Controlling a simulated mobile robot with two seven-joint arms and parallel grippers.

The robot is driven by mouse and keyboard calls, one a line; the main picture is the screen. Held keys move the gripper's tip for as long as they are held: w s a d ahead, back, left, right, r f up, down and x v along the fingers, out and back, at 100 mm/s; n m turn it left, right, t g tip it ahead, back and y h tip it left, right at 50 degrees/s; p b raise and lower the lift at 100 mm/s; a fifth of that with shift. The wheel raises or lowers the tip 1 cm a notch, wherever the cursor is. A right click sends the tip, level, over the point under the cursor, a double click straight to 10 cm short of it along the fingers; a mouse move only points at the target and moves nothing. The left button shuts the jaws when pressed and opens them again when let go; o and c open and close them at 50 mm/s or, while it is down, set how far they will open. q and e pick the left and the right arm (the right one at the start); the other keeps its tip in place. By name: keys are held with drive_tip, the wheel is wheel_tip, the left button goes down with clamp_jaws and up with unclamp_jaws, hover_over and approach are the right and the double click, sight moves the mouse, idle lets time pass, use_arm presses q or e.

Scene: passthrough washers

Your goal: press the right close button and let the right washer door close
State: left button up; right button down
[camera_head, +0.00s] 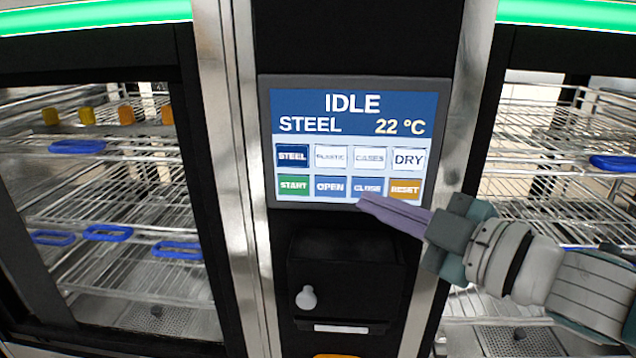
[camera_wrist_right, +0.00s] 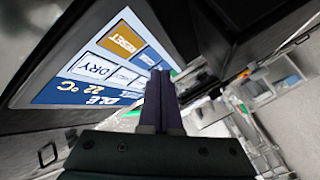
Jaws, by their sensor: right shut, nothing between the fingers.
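A control panel (camera_head: 350,140) on the black column between two washers reads IDLE, STEEL, 22 °C. Its CLOSE button (camera_head: 367,188) is a blue tile in the bottom row, between OPEN (camera_head: 330,187) and the orange RESET (camera_head: 405,189). My right gripper (camera_head: 364,203) is shut and empty, its purple fingertips at the panel's lower edge just below CLOSE; I cannot tell whether they touch. In the wrist view the shut fingers (camera_wrist_right: 160,85) point toward the panel screen (camera_wrist_right: 88,92) and cover part of it. The right washer (camera_head: 520,130) shows racks; its door state is unclear. My left gripper is out of view.
The left washer (camera_head: 110,200) holds wire racks with blue handles and several yellow and orange items on top. Steel posts flank the column. My right forearm crosses in front of the right washer.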

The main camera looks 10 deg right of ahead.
idle(0.6)
drive_tip(key=shift+w+d, duration=0.1)
drive_tip(key=shift+w, duration=0.25)
